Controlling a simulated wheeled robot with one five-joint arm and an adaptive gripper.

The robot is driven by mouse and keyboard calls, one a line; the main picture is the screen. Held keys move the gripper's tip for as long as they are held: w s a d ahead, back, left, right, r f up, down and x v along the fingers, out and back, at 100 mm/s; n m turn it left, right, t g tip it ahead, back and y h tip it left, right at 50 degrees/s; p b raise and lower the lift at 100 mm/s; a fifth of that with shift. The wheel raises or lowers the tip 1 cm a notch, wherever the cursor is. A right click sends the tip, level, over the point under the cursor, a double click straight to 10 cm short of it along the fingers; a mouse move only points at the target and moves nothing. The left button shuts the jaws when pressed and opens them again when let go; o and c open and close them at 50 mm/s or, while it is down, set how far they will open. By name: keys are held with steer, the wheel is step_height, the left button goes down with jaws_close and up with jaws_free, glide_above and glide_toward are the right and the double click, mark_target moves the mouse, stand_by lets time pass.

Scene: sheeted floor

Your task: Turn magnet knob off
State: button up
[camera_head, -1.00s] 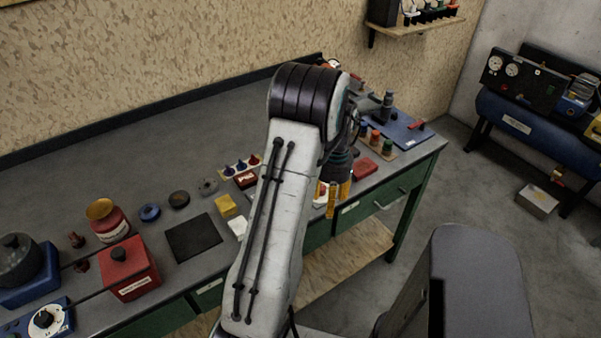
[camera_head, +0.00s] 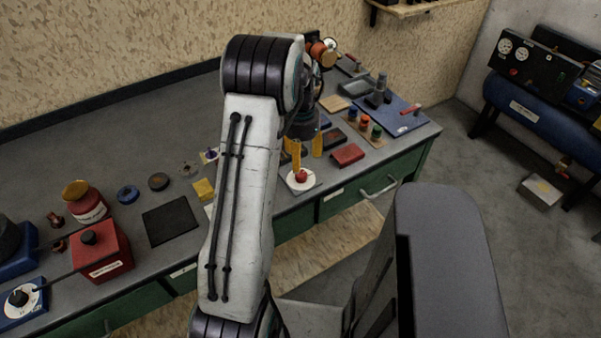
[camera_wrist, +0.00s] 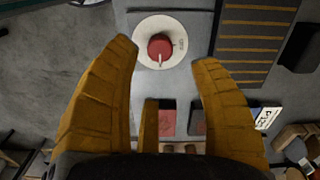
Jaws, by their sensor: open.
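A red knob (camera_head: 301,176) sits on a round white dial (camera_head: 292,187) on a small plate near the bench's front edge. In the wrist view the red knob (camera_wrist: 160,46) has a pale pointer aimed toward the bottom of the picture, and the white dial (camera_wrist: 145,58) surrounds it. My gripper (camera_head: 307,157) has yellow fingers, points down and is open just above the knob. In the wrist view my gripper (camera_wrist: 163,53) has its fingertips on either side of the dial, with the knob between them in the picture. I see no contact, and the dial's markings are too small to read.
A red block (camera_head: 347,154) and a rack of coloured-top bottles (camera_head: 364,126) stand to the right. A yellow block (camera_head: 203,189) and a black pad (camera_head: 170,222) lie to the left. Another dial, black-knobbed (camera_head: 19,298), is at the far left.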

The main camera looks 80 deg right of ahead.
mark_target(301, 174)
steer(key=shift+f+p, duration=0.45)
steer(key=shift+f, duration=3.2)
jaws_close()
